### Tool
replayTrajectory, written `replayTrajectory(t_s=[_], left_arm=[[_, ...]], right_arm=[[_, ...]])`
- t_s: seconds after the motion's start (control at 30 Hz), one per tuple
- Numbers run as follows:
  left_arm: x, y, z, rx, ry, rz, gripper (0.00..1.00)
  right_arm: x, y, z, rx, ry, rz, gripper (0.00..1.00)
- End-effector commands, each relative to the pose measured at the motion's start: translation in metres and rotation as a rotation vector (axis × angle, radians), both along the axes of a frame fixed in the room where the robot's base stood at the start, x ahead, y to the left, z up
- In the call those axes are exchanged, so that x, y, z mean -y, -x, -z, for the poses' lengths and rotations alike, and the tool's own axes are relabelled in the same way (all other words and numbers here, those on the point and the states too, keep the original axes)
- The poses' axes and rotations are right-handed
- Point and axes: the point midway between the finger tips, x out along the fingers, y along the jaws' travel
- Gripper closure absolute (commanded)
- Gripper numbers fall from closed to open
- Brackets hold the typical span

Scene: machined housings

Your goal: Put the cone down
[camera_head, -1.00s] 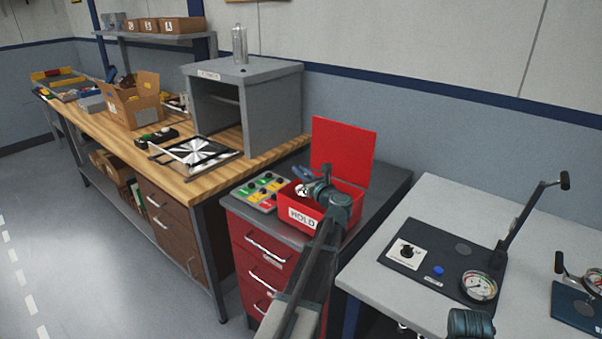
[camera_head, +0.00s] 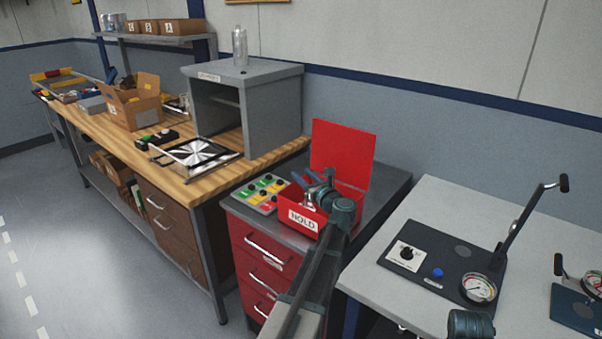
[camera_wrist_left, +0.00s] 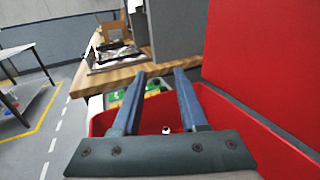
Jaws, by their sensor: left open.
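My left gripper (camera_head: 304,178) is over the open red box marked HOLD (camera_head: 303,219), with its lid (camera_head: 343,157) standing up behind. In the left wrist view its two blue fingers (camera_wrist_left: 160,75) are apart with nothing between their tips. A small white-and-dark piece (camera_wrist_left: 166,129) shows low between the fingers, inside the red box's walls (camera_wrist_left: 235,115). It may be the cone, but its shape is mostly hidden by the gripper.
A panel with coloured buttons (camera_head: 262,193) lies left of the box on the red drawer cabinet (camera_head: 256,260). A grey open-fronted housing (camera_head: 255,75) stands on the wooden bench behind. A gauge fixture (camera_head: 440,262) sits on the right table.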

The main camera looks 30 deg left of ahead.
Motion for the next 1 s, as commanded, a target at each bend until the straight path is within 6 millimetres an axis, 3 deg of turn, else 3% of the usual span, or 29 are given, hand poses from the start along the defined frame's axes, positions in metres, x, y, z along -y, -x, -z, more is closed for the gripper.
replayTrajectory(t_s=[0.1, 0.33, 1.0], left_arm=[[0.021, 0.012, 0.000, 0.000, 0.000, 0.002, 0.57], [0.045, 0.022, -0.002, 0.000, -0.001, -0.001, 0.57], [0.050, 0.023, -0.003, 0.000, -0.001, -0.002, 0.57]], right_arm=[[0.000, 0.000, 0.000, 0.000, 0.000, 0.000, 0.73], [0.000, 0.000, -0.001, 0.000, 0.000, 0.000, 0.73], [0.000, 0.000, -0.003, 0.000, 0.000, 0.000, 0.73]])
